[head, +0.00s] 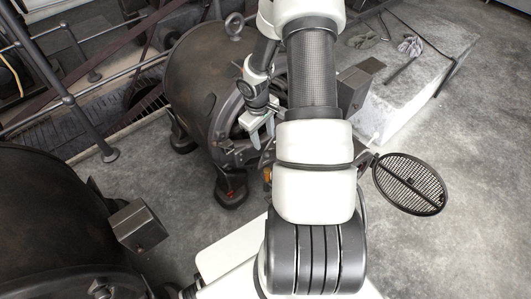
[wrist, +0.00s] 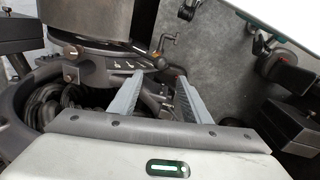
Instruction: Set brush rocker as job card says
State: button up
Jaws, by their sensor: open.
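The dark, round dynamo (head: 205,85) stands behind my arm in the head view. My gripper (head: 262,132) is at its open end, with my arm hiding part of that end. In the wrist view my gripper (wrist: 158,92) is open, with its two pale ribbed fingers apart. A dark plate with several white marks (wrist: 130,64) shows just beyond the left finger. A small dark handle-like part (wrist: 166,42) sticks out beyond the plate. I cannot tell for sure which part is the brush rocker. No job card is legible in these views.
A round mesh cover (head: 409,184) stands out to the right of my arm. A second dynamo (head: 50,215) is at lower left. A pale block (head: 410,75) with gloves (head: 411,45) stands at upper right. Railings (head: 85,125) run at left. Floor at lower right is clear.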

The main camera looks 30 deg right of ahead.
aim_at(266, 152)
jog(key=f, duration=0.3)
jog(key=f+b, duration=0.1)
jog(key=f, duration=0.2)
jog(key=d+f+b, duration=0.1)
jog(key=f, duration=0.2)
jog(key=shift+w+d+f, duration=0.1)
jog(key=shift+w+f, duration=0.1)
jog(key=shift+f, duration=0.15)
grip_shut()
